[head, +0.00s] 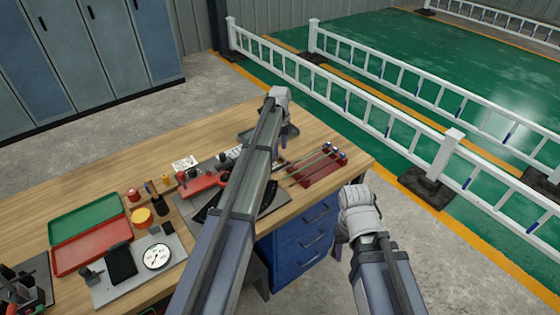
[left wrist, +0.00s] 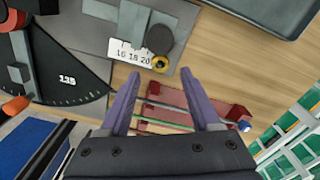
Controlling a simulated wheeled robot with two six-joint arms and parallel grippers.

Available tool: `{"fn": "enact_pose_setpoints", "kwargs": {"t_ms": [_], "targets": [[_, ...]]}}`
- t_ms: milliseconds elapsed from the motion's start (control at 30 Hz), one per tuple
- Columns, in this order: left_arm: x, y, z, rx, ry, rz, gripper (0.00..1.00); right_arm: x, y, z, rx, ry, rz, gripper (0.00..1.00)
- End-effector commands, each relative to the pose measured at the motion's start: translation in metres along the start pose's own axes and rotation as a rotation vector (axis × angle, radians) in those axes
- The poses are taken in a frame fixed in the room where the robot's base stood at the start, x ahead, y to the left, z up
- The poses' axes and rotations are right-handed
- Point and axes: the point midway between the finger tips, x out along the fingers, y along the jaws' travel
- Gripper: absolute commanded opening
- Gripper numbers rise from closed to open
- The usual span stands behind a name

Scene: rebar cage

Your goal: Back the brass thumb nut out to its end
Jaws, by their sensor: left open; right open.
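The brass thumb nut (left wrist: 160,64) shows in the left wrist view as a small yellow ring with a dark centre. It sits beside a dark round knob (left wrist: 160,39) and the white scale plate (left wrist: 130,53) marked 16 18 20. My left gripper (left wrist: 161,76) is open, with its purple fingertips either side of and just short of the nut, not visibly touching it. In the head view my left gripper (head: 282,142) is over the far side of the bench, and my arm hides the nut. My right gripper (head: 358,212) is off the bench's right side; its fingers are hardly visible.
A red rack (head: 318,167) with thin rods lies right of my left gripper. A black angle plate (left wrist: 65,75) is left in the wrist view. A dark tray (left wrist: 262,12) is at its upper right. Red and green trays (head: 92,248) and a dial gauge (head: 157,257) stand at the bench's left.

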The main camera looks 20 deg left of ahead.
Motion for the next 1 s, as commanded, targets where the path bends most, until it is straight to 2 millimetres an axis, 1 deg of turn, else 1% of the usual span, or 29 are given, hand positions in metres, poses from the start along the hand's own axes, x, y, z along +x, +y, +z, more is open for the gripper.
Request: {"fn": "enact_pose_setpoints", "kwargs": {"t_ms": [33,100,200,300,400,667,1000], "targets": [[0.014,0.0,0.0,0.0,0.0,0.0,0.64,0.014,-0.001,-0.001,0.0,0.0,0.0,0.5],[0.024,0.0,0.0,0.0,0.0,0.0,0.64,0.023,-0.002,-0.001,0.0,0.0,0.0,0.5],[0.035,0.0,0.0,0.0,0.0,0.0,0.64,0.035,-0.003,-0.002,0.0,0.0,0.0,0.5],[0.042,0.0,0.0,0.0,0.0,0.0,0.64,0.042,-0.004,-0.003,0.0,0.0,0.0,0.5],[0.044,0.0,0.0,0.0,0.0,0.0,0.64,0.044,-0.004,-0.003,0.0,0.0,0.0,0.5],[0.043,0.0,0.0,0.0,0.0,0.0,0.64,0.043,-0.004,-0.003,0.0,0.0,0.0,0.5],[0.043,0.0,0.0,0.0,0.0,0.0,0.26,0.043,-0.004,-0.003,0.0,0.0,0.0,0.5]]}}
